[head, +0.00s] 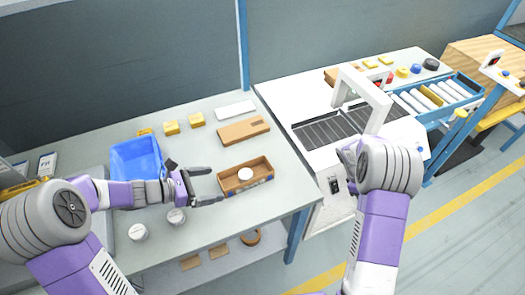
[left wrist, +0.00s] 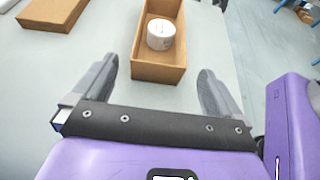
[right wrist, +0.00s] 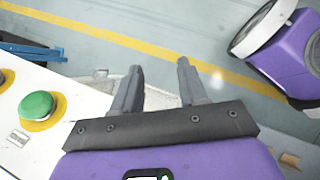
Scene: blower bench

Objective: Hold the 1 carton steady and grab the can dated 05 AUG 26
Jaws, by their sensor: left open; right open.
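An open brown carton (head: 252,186) lies on the bench with one white can (head: 245,174) inside it. In the left wrist view the carton (left wrist: 172,73) points away from me and the can (left wrist: 161,35) stands in it; its date is too small to read. My left gripper (head: 214,187) is open at the carton's left end. In the left wrist view its fingers (left wrist: 157,78) stand either side of the near end, apart from it. Two more white cans (head: 138,232) (head: 176,216) stand at the bench front. My right gripper (right wrist: 160,80) is open and empty.
A blue bin (head: 137,155) stands left of the carton. A flat brown carton (head: 243,131), a white box (head: 235,110) and yellow blocks (head: 171,127) lie behind. A white machine (head: 330,105) stands right; a green button (right wrist: 36,105) shows near my right gripper.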

